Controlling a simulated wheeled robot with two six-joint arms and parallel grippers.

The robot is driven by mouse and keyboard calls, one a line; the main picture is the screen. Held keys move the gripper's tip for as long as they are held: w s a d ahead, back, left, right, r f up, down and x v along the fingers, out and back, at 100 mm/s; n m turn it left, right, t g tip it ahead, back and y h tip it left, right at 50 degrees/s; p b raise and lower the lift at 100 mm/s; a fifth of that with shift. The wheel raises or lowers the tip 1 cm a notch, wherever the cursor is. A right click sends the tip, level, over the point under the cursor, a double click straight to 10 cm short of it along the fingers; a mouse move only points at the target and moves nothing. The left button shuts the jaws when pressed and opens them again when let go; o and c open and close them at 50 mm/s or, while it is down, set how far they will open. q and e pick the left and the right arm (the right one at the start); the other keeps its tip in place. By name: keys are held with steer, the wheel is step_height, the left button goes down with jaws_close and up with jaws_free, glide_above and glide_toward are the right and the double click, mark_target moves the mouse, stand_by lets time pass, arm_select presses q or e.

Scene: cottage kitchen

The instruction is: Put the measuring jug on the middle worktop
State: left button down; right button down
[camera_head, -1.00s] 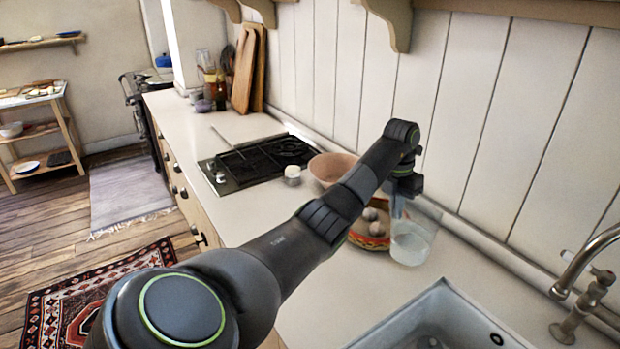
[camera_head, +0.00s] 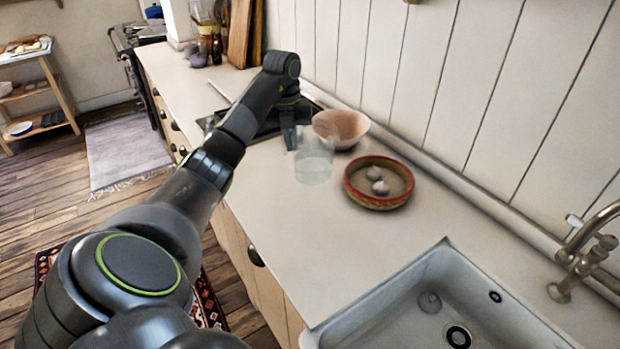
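The clear glass measuring jug (camera_head: 315,167) is upright over the pale worktop (camera_head: 300,230), left of the red-rimmed dish and in front of the pink bowl. My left gripper (camera_head: 291,140) is at the jug's left upper edge, shut on it. The fingertips are partly hidden, and I cannot tell whether the jug's base touches the worktop. My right gripper is not in view.
A red-rimmed dish (camera_head: 378,200) holds round pale items. A pink bowl (camera_head: 341,128) stands by the wall. My arm partly covers the dark hob (camera_head: 262,131). The sink (camera_head: 400,300) and tap (camera_head: 580,265) are at right. The worktop's front is clear.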

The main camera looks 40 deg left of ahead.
arm_select(q)
step_height(320, 180, down, 2)
steer(key=shift+f+b, duration=0.1)
steer(key=shift+b, duration=0.85)
step_height(320, 180, down, 2)
steer(key=shift+d+f, duration=0.1)
steer(key=shift+f, duration=0.15)
steer(key=shift+f+p, duration=0.4)
steer(key=shift+p, duration=0.05)
step_height(320, 180, down, 4)
steer(key=shift+f+p, duration=0.1)
steer(key=shift+p, duration=0.5)
steer(key=c, duration=1.7)
jaws_free()
